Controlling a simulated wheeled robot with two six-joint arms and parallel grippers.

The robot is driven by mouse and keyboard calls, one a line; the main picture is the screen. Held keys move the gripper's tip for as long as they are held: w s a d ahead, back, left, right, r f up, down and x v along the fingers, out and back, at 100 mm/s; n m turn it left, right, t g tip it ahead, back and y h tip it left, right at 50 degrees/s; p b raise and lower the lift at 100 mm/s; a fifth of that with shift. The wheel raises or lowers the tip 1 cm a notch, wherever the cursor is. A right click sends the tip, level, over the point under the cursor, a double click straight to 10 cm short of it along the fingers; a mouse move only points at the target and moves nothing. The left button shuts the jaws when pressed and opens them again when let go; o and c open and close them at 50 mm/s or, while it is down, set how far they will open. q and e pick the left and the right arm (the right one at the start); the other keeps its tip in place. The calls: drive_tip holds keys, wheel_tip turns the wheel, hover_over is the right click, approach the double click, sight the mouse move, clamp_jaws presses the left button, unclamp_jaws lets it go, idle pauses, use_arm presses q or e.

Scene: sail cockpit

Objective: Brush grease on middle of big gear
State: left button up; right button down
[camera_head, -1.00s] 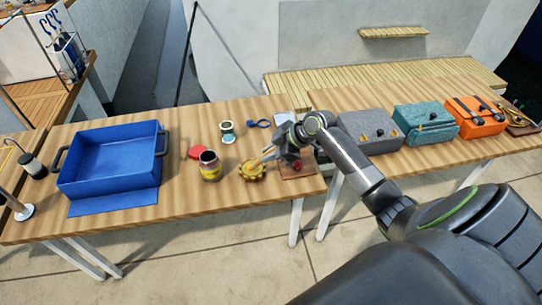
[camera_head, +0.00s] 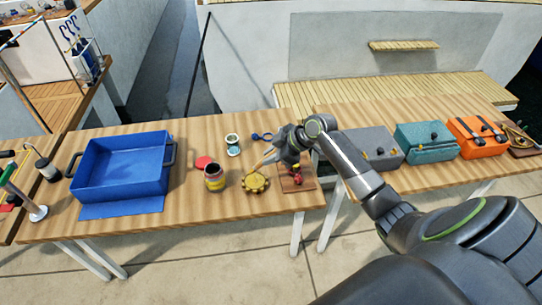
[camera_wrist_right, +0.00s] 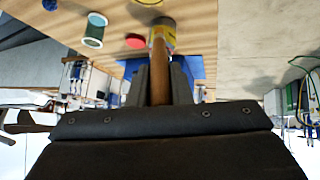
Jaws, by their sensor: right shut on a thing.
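The big gear (camera_head: 255,182) is a golden toothed disc lying flat on the wooden table in the head view. My right gripper (camera_head: 278,156) is shut on a brush with a wooden handle, which shows in the right wrist view (camera_wrist_right: 159,72). The gripper is just behind and right of the gear, and the brush (camera_head: 265,160) points left, its tip apparently above the gear's far edge. An open grease tin (camera_head: 214,178) with a yellow and red label stands left of the gear. My left gripper is out of view.
A red lid (camera_head: 203,162) lies behind the tin. A green-and-white spool (camera_head: 232,145) and a blue item (camera_head: 262,136) stand further back. A small board (camera_head: 305,183) is right of the gear. A blue bin (camera_head: 122,168) is at left; cases (camera_head: 425,142) are at right.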

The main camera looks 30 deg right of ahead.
idle(0.5)
drive_tip(key=shift+s+d+f, duration=0.15)
drive_tip(key=shift+s+d, duration=0.05)
drive_tip(key=shift+d, duration=0.25)
drive_tip(key=shift+s+d+f, duration=0.15)
drive_tip(key=shift+d, duration=0.25)
drive_tip(key=shift+a, duration=0.15)
